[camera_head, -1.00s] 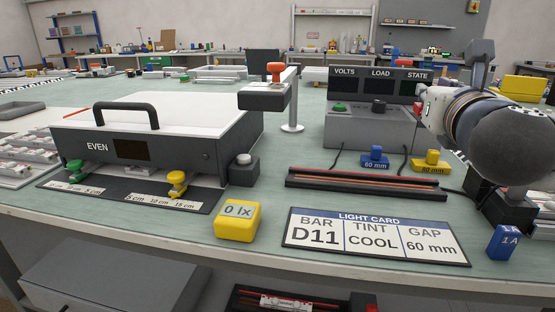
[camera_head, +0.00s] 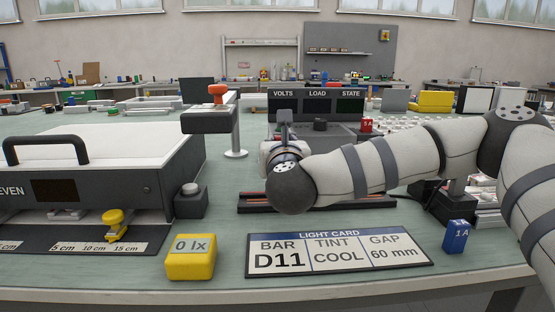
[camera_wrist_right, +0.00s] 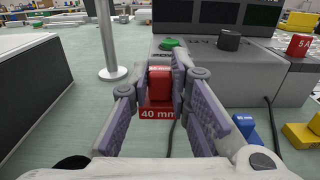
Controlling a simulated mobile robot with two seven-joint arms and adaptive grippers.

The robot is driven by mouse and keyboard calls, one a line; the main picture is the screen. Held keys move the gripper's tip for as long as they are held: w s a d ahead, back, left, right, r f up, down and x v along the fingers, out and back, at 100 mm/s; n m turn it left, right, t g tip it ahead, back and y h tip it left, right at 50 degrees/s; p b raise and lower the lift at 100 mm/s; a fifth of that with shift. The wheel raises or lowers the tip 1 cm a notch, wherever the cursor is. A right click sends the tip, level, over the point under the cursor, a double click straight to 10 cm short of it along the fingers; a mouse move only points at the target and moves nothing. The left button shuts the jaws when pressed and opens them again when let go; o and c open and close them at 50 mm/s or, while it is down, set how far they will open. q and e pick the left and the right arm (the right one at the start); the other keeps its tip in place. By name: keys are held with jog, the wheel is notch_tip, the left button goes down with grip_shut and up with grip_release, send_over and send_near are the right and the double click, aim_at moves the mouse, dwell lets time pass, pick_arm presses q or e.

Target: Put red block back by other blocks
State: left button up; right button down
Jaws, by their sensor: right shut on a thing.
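The red block (camera_wrist_right: 158,112), marked 40 mm, sits between the fingertips of my right gripper (camera_wrist_right: 162,86) in the right wrist view. The fingers are shut on its upright part; whether its base touches the table I cannot tell. In the head view my right arm hides the block and most of the gripper (camera_head: 276,150). The blue block (camera_wrist_right: 246,126) and the yellow block (camera_wrist_right: 301,134) stand to the right of the red one in the wrist view. My arm hides them in the head view. My left gripper is not in view.
The grey supply box (camera_wrist_right: 235,72) stands just behind the red block, with a red 5 A piece (camera_wrist_right: 299,45) on top. A metal post (camera_wrist_right: 108,45) rises at the left. The light box (camera_head: 150,185), yellow 0 lx meter (camera_head: 190,257) and light card (camera_head: 338,251) are nearer the front.

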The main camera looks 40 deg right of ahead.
jog(key=f, duration=0.3)
jog(key=shift+w+f, duration=0.2)
jog(key=shift+f, duration=0.1)
jog(key=shift+f+b, duration=0.5)
jog(key=shift+b, duration=0.05)
jog(key=shift+s+f, duration=0.1)
